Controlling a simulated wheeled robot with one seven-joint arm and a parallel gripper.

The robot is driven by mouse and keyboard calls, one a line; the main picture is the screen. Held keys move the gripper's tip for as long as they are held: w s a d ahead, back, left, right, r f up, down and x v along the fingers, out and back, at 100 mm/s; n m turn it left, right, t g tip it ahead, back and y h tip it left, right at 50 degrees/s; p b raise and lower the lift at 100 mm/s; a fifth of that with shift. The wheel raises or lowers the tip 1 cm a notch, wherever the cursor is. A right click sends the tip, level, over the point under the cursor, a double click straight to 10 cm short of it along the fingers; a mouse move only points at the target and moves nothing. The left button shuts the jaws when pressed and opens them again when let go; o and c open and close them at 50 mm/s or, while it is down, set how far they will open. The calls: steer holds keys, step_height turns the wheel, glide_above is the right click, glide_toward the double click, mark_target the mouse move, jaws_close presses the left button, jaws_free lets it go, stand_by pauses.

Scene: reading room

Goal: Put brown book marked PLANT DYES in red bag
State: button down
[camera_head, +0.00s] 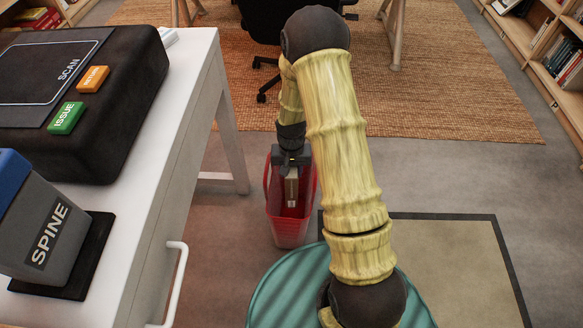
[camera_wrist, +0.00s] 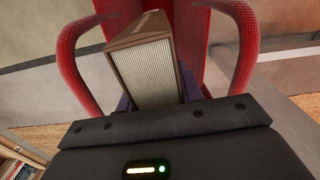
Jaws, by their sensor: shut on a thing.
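The red bag (camera_head: 287,231) stands on the floor to the right of the white desk. It also shows in the wrist view, with its two handles (camera_wrist: 76,55) on either side of the book. My gripper (camera_head: 291,183) points down over the bag's opening and is shut on a brown book (camera_head: 291,190). In the wrist view the book (camera_wrist: 148,65) shows its pale page edges and part of its brown cover, between the handles. The title on the cover is too small and slanted to read. The depth of the book in the bag is hard to tell.
The white desk (camera_head: 187,105) at left holds a black scan device (camera_head: 124,121) and a grey block marked SPINE (camera_head: 48,235). A black chair (camera_head: 275,20) is behind the bag, on a woven rug (camera_head: 440,100). Bookshelves (camera_head: 545,60) stand at far right.

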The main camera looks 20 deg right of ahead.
steer(key=shift+f, duration=0.6)
steer(key=c, duration=0.8)
jaws_free()
steer(key=shift+c, duration=0.2)
steer(key=shift+s, duration=0.1)
step_height(320, 180, up, 17)
steer(key=p, duration=0.7)
steer(key=shift+r, duration=0.2)
